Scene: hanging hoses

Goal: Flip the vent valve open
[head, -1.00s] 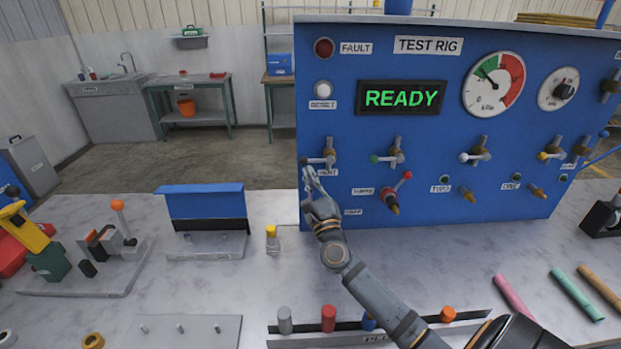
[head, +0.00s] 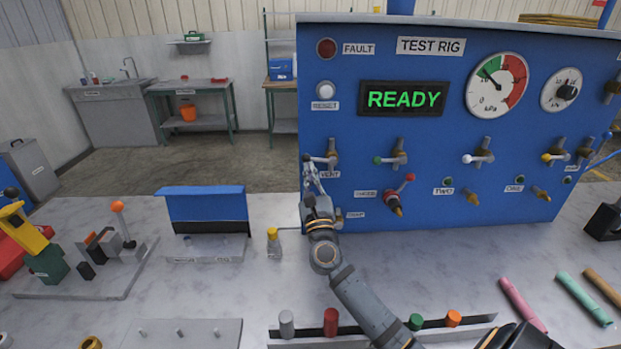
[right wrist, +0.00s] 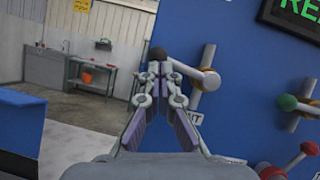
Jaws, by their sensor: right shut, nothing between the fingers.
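The vent valve (head: 332,152) is at the left end of the blue test rig's valve row, above the VENT label. Its pale lever points left and ends in a dark knob. In the right wrist view the valve (right wrist: 208,75) is right of centre, with its black knob (right wrist: 158,54) at the fingertips. My right gripper (head: 308,168) is shut and empty, its tips just below the knob. I cannot tell whether they touch it. The gripper also shows in the right wrist view (right wrist: 157,70). My left gripper is not in view.
A green-knobbed valve (head: 397,155) sits right of the vent valve, with a red-knobbed lever (head: 403,185) below. The display (head: 402,98) reads READY. A blue panel (head: 205,205) stands on the bench to the left.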

